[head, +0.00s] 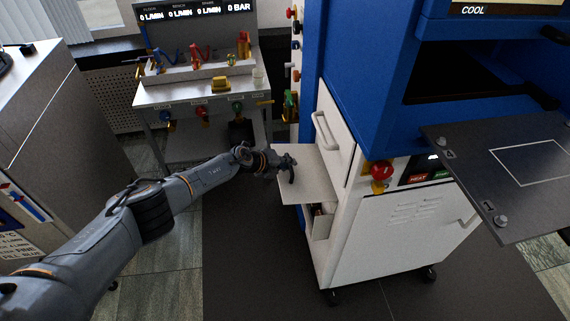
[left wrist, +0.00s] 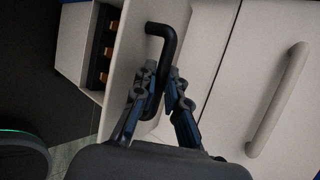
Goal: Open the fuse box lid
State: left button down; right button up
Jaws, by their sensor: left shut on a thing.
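The fuse box lid (head: 308,189) is a pale flat panel standing out from the side of the white press cabinet, so the box is at least partly open. My left gripper (head: 290,170) is at the lid. In the left wrist view my left gripper (left wrist: 158,92) is shut on the lid's black bent handle (left wrist: 168,38), with the fingers on either side of it. The lid (left wrist: 130,50) shows behind the handle there. The open fuse box (head: 321,224) shows below the lid, with dark and orange fuses (left wrist: 106,45) inside. My right gripper is not in view.
The blue press (head: 365,60) rises above the white cabinet (head: 400,235), which has a pale handle (head: 325,131) and a red button (head: 380,170). A dark plate (head: 510,175) juts out at right. A workbench (head: 190,92) stands behind. Dark floor mat (head: 240,250) lies clear in front.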

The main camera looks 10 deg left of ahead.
pick_arm(q)
jog(key=shift+s+d, duration=0.1)
jog(key=shift+d, duration=0.25)
jog(key=c, duration=1.4)
grip_release()
jog(key=shift+o, duration=0.2)
jog(key=shift+a, duration=0.15)
jog(key=shift+a, duration=0.1)
jog(key=shift+a+r, duration=0.15)
jog(key=shift+r, duration=0.05)
jog(key=shift+s+a+r, duration=0.15)
jog(key=shift+a+r, duration=0.15)
jog(key=shift+r, duration=0.1)
jog(key=v, duration=1)
jog(key=shift+s, duration=0.35)
jog(key=shift+d, duration=0.15)
